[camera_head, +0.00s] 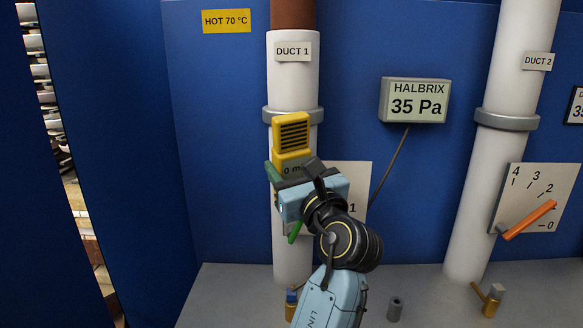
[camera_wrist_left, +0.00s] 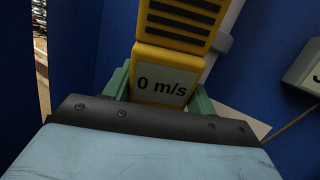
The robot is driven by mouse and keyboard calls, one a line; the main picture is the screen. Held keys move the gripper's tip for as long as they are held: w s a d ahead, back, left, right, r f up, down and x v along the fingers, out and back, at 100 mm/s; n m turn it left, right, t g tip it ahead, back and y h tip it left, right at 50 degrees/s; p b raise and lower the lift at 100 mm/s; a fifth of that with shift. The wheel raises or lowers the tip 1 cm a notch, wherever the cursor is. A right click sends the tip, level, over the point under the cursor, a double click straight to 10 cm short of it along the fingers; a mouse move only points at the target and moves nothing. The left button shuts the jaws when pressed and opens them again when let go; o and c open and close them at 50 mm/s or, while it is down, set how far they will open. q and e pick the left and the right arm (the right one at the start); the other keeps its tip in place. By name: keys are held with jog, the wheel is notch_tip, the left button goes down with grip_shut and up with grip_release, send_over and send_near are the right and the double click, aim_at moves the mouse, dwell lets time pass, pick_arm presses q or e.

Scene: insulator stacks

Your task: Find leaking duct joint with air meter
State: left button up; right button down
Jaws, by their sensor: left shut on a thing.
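My left gripper (camera_head: 288,178) is shut on the yellow air meter (camera_head: 291,136), which has a dark slotted grille on top. In the left wrist view the meter's display (camera_wrist_left: 162,86) reads 0 m/s, between the green fingers. The meter is upright in front of the white duct 1 (camera_head: 293,75), just below its grey joint ring (camera_head: 275,114); whether it touches the duct I cannot tell. Duct 2 (camera_head: 515,85) stands at the right with its own grey joint ring (camera_head: 506,120). My right gripper is not in view.
A gauge marked HALBRIX (camera_head: 413,101) reads 35 Pa on the blue wall. A dial plate (camera_head: 540,185) with an orange pointer sits by duct 2. My arm partly covers another plate (camera_head: 357,180). Small brass valves (camera_head: 491,303) and a grey stub (camera_head: 395,309) stand on the grey ledge (camera_head: 433,290).

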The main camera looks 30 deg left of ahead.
aim_at(286, 170)
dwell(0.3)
pick_arm(q)
jog(key=shift+s+d+r+p, duration=0.1)
jog(key=shift+s+d+p, duration=0.45)
jog(key=shift+s, duration=0.5)
jog(key=shift+s+d+p, duration=0.3)
jog(key=shift+s+d, duration=0.45)
jog(key=shift+s, duration=0.25)
jog(key=shift+s+d+p, duration=0.15)
jog(key=shift+s+d, duration=0.3)
jog(key=shift+s, duration=0.3)
jog(key=shift+s+d+p, duration=0.2)
jog(key=shift+s+d, duration=0.25)
jog(key=shift+s, duration=0.3)
jog(key=shift+s+d+p, duration=0.15)
jog(key=shift+s+d, duration=0.3)
jog(key=shift+s, duration=0.3)
